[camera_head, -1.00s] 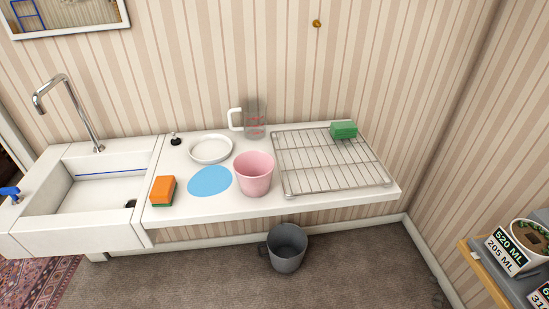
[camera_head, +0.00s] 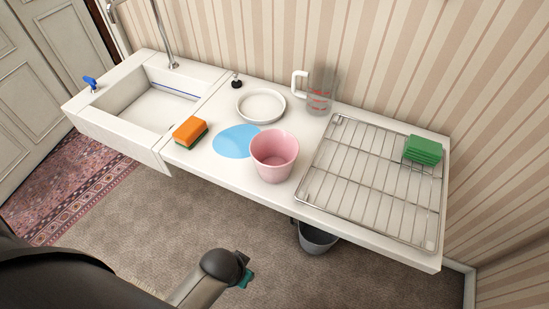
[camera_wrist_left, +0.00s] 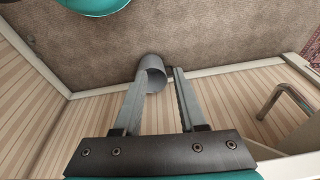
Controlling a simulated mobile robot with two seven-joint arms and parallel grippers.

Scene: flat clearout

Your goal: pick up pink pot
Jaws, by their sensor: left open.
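The pink pot (camera_head: 274,157) stands upright on the white counter, close to its front edge and touching or overlapping the right side of a light blue round patch (camera_head: 236,141). It looks empty. My left arm reaches in at the bottom left of the head view, below and in front of the counter. My left gripper (camera_wrist_left: 162,68) shows in the left wrist view with its two fingers apart and nothing clearly between them. The pot is not visible in that view. My right gripper is in neither view.
A wire rack (camera_head: 372,180) with a green sponge block (camera_head: 423,150) lies right of the pot. A measuring jug (camera_head: 320,92), white dish (camera_head: 260,105) and orange sponge (camera_head: 190,131) stand behind and left. A grey bucket (camera_head: 317,238) is on the floor below the counter.

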